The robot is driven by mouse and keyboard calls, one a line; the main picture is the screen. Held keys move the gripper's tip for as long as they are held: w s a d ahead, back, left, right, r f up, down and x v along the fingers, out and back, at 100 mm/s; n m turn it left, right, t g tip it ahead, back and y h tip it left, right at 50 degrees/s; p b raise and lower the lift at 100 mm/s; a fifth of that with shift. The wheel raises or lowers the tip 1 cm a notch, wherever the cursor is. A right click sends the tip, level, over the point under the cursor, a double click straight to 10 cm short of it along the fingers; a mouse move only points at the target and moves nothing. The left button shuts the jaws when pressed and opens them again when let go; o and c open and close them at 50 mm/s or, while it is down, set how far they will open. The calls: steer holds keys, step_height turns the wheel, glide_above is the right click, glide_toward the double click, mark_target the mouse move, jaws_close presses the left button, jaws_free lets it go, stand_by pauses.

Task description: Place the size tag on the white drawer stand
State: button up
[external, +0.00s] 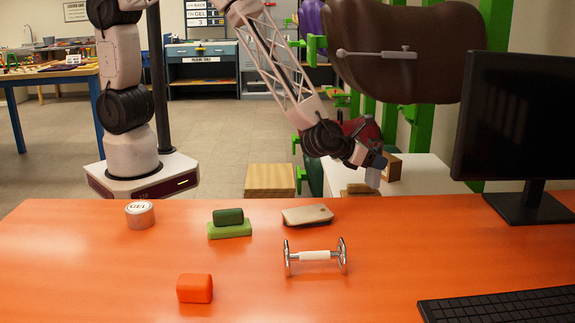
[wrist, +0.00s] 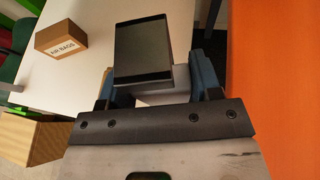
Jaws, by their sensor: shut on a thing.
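My gripper (external: 374,163) is at the far side of the orange table, above the white drawer stand (external: 425,177). In the wrist view my gripper (wrist: 156,84) has its blue fingers shut on a dark, flat, rectangular piece with a grey body, which I take as the size tag (wrist: 142,48). The stand's white top (wrist: 95,18) lies under and beyond the tag in the wrist view. I cannot tell whether the tag touches it.
A brown box marked "AIR BAGS" (wrist: 62,42) sits on the stand, left of the tag in the wrist view. A wooden box (external: 270,180) stands left of the stand. The orange table (external: 110,270) holds a gel tin, blocks and a metal-ended roller. A monitor (external: 520,115) stands right.

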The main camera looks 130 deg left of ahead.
steer(key=s+a+f+n+g+y, duration=0.1)
steer(key=s+a+f+n+g, duration=0.1)
steer(key=s+f, duration=0.6)
steer(key=shift+s+a+f, duration=0.15)
steer(key=shift+a+f, duration=0.3)
steer(key=shift+a, duration=0.35)
steer(key=w+a+f, duration=0.1)
steer(key=w+a, duration=0.6)
steer(key=w, duration=0.6)
steer(key=shift+a+f, duration=0.25)
steer(key=shift+a, duration=0.15)
steer(key=shift+w, duration=0.1)
steer(key=shift+w+a+f, duration=0.1)
steer(key=shift+w+f, duration=0.05)
steer(key=shift+f, duration=0.75)
steer(key=shift+w+a+f, duration=0.1)
steer(key=shift+f, duration=0.75)
steer(key=shift+f, duration=0.15)
